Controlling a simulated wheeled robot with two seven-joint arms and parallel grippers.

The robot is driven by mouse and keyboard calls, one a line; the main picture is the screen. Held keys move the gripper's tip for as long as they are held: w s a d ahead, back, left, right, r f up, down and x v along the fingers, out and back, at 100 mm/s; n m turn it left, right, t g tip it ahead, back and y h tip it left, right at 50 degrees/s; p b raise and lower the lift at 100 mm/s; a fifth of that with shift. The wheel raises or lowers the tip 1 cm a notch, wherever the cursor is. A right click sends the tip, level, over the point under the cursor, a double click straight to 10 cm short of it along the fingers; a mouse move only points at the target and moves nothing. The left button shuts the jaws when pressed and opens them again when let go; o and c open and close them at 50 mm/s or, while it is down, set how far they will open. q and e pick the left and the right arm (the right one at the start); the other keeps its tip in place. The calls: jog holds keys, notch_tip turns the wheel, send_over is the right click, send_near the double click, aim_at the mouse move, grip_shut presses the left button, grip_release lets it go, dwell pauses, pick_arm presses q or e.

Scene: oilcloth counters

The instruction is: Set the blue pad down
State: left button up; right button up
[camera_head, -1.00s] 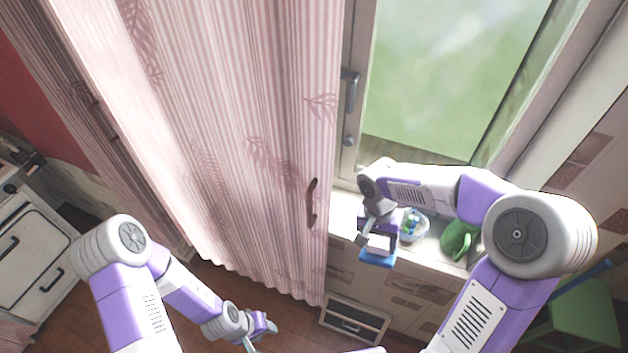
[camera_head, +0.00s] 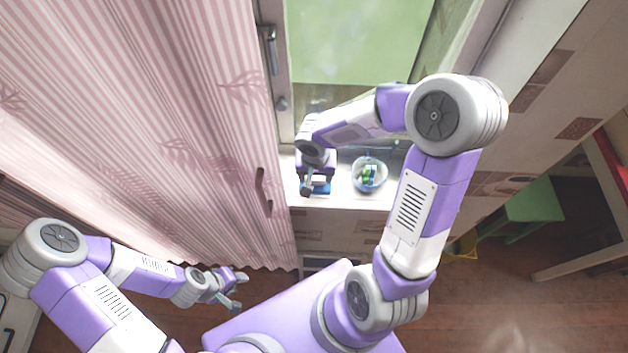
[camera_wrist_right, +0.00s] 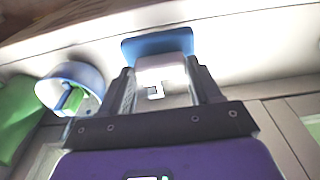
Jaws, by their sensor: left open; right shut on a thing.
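The blue pad (camera_head: 322,187) is at the window sill (camera_head: 386,198), close to its front edge, left of the glass bowl. In the right wrist view the blue pad (camera_wrist_right: 157,42) has a white block-like grip (camera_wrist_right: 160,72) on it. My right gripper (camera_head: 313,188) is shut on this grip, with the pad beyond the fingertips. I cannot tell whether the pad touches the sill. My left gripper (camera_head: 239,288) is open and empty, low in front of the curtain and away from the pad.
A clear bowl (camera_head: 369,174) with blue and green pieces stands on the sill right of the pad. A pink striped curtain (camera_head: 150,120) hangs at left. A green stool (camera_head: 525,210) stands at right. In the wrist view a green object (camera_wrist_right: 14,112) lies beyond the bowl.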

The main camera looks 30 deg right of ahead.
aim_at(315, 179)
notch_tip(315, 179, down, 3)
jog(key=shift+s+r+b, duration=0.1)
jog(key=shift+r+b, duration=0.05)
jog(key=shift+b, duration=0.2)
jog(key=shift+f, duration=0.35)
jog(key=o, duration=0.9)
jog(key=shift+o, duration=0.2)
jog(key=shift+r, duration=0.1)
notch_tip(315, 179, up, 12)
jog(key=s+p, duration=0.1)
jog(key=p, duration=0.2)
jog(key=shift+a, duration=0.35)
